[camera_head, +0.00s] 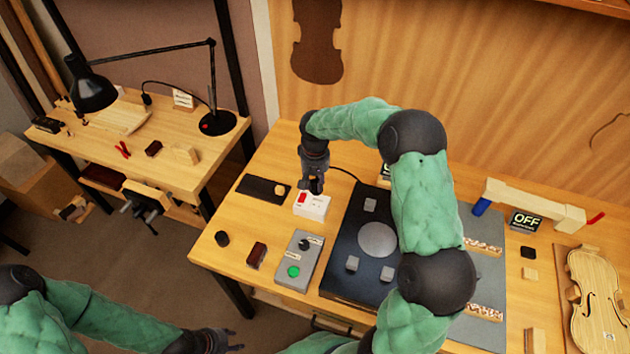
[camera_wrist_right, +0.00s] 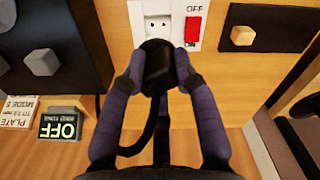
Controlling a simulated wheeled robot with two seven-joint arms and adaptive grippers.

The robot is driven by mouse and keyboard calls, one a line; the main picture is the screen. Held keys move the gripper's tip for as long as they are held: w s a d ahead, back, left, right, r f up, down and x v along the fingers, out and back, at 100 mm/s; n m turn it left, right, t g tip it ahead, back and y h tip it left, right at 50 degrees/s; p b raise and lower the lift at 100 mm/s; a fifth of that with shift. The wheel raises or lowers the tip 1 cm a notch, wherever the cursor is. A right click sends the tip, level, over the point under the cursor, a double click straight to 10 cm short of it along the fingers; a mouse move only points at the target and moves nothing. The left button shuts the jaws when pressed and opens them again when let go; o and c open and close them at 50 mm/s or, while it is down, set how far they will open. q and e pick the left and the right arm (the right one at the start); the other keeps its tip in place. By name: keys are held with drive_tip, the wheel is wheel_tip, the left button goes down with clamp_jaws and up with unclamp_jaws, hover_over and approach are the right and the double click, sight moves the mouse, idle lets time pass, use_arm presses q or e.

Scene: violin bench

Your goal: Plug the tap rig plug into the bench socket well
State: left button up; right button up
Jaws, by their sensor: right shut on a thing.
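My left gripper (camera_head: 228,341) is low in the head view, open and empty, away from the bench.
A grey box with a green button (camera_head: 297,262) and a dark plate rig (camera_head: 345,282) stand near the socket. A black mat (camera_head: 258,189) with a small wooden block lies left of it. An OFF sign (camera_head: 525,221) and a violin (camera_head: 600,290) are at right.

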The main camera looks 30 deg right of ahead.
sight(315, 191)
drive_tip(key=shift+f+b, duration=1.4)
drive_tip(key=shift+f, duration=1.05)
drive_tip(key=shift+f+b, duration=0.9)
drive_tip(key=shift+f, duration=0.5)
drive_tip(key=o, duration=1.1)
drive_tip(key=shift+o, duration=0.2)
wheel_tip(315, 191, up, 12)
idle(0.5)
